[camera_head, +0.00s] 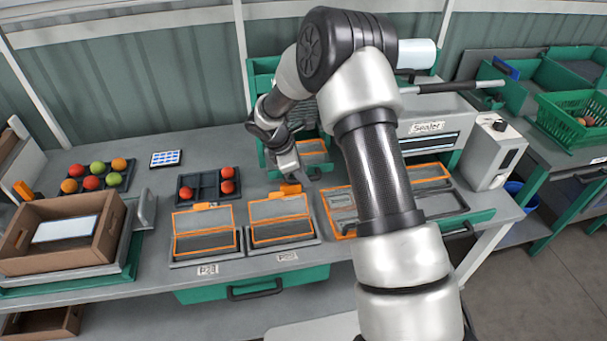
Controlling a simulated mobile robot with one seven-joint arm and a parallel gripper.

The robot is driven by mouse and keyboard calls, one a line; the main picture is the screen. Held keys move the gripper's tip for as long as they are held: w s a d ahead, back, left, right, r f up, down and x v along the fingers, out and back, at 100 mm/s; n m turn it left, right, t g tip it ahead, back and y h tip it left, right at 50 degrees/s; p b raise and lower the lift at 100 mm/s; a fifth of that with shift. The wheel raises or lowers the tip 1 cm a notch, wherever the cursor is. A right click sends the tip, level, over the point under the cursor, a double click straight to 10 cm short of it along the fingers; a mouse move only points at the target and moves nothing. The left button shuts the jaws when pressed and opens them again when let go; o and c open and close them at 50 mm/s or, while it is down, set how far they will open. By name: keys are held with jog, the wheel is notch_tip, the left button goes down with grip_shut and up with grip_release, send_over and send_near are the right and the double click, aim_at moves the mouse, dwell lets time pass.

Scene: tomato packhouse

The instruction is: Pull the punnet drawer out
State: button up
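A green drawer (215,293) with a dark bar handle (255,289) sits under the table's front edge; its front looks near the table edge, and how far out it is cannot be told. Another green front (483,218) with a dark handle (459,230) is at the right, partly hidden by my arm. Which of them is the punnet drawer is not marked legibly. My gripper (292,174) points down over the back middle of the table, behind the orange-edged trays and well away from both handles. Its fingertips are small and partly hidden, so their opening is unclear.
Orange-edged trays (203,257) line the table's front. A dark tray (186,196) with red tomatoes, a tray of mixed tomatoes (124,165) and a cardboard box (106,238) are to the left. The sealer (430,127) stands at the right. Floor shows at lower right.

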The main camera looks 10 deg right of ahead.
jog(key=v, duration=1.6)
jog(key=shift+r, duration=0.25)
jog(key=s+d+r+m, duration=0.35)
jog(key=s+r, duration=0.35)
jog(key=r, duration=0.3)
jog(key=s+d+r+m+t+y+p, duration=0.1)
jog(key=s+r+m+y, duration=0.1)
jog(key=s+m, duration=0.5)
jog(key=s+d+r+m+t+y+p, duration=0.1)
jog(key=s+r+m, duration=0.4)
jog(key=s, duration=1.1)
jog(key=shift+s+d+r+m+t+y, duration=0.15)
jog(key=shift+d+r+m+t+y, duration=0.1)
jog(key=shift+m+t+y, duration=0.65)
